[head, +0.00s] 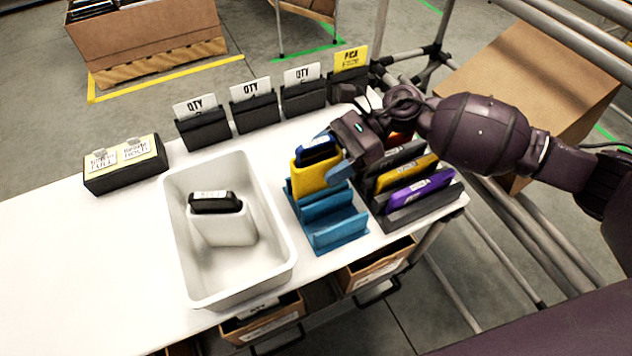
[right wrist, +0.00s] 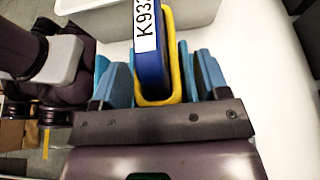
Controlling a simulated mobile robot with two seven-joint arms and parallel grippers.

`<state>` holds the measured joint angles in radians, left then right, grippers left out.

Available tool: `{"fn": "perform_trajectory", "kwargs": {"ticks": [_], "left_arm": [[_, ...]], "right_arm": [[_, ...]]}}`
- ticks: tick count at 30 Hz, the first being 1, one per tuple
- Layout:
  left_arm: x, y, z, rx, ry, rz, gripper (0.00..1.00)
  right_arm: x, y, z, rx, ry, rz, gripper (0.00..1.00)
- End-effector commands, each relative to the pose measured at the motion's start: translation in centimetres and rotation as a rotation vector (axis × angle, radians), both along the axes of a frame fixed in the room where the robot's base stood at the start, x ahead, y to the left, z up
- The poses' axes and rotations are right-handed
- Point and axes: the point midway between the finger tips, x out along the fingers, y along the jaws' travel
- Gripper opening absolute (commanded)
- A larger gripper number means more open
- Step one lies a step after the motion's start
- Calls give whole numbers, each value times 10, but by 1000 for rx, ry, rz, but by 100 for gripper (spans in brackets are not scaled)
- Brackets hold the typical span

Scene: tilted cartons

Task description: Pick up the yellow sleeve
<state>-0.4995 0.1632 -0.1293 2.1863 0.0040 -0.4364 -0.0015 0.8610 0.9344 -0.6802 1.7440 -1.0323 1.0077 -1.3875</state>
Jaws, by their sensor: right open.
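The yellow sleeve (head: 312,179) stands in the back slot of the blue rack (head: 340,238) on the white table, with a blue item (head: 317,152) sticking out of its top. My right gripper (head: 335,156) is right at the sleeve, coming from the right side. In the right wrist view, the yellow sleeve (right wrist: 174,70) and its blue item with a white label (right wrist: 146,28) lie between the blue fingers of my open right gripper (right wrist: 162,78). A gap shows on each side. My left gripper is not seen in the head view.
A white tote (head: 182,270) left of the rack holds a white sleeve (head: 224,226) with a dark item. A dark rack (head: 425,207) with purple and yellow items stands close on the right. Black holders with QTY cards (head: 254,90) line the back edge. The table's left part is clear.

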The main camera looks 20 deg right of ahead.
Motion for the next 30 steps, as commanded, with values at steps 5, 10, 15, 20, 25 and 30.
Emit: {"fn": "perform_trajectory", "kwargs": {"ticks": [5, 10, 15, 20, 25, 30], "left_arm": [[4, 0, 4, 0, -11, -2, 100], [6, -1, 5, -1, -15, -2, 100], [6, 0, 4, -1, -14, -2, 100], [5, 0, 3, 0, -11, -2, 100], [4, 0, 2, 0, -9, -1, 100], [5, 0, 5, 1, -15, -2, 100]], "right_arm": [[-1, 4, -1, 0, -2, -1, 68], [0, 3, -1, 0, -1, -2, 56], [0, 3, -1, 0, 0, -1, 30], [0, 3, -1, 0, 0, -1, 5], [0, 3, 0, 0, -2, -1, 2], [1, 3, 6, 1, -4, -2, 2]]}}
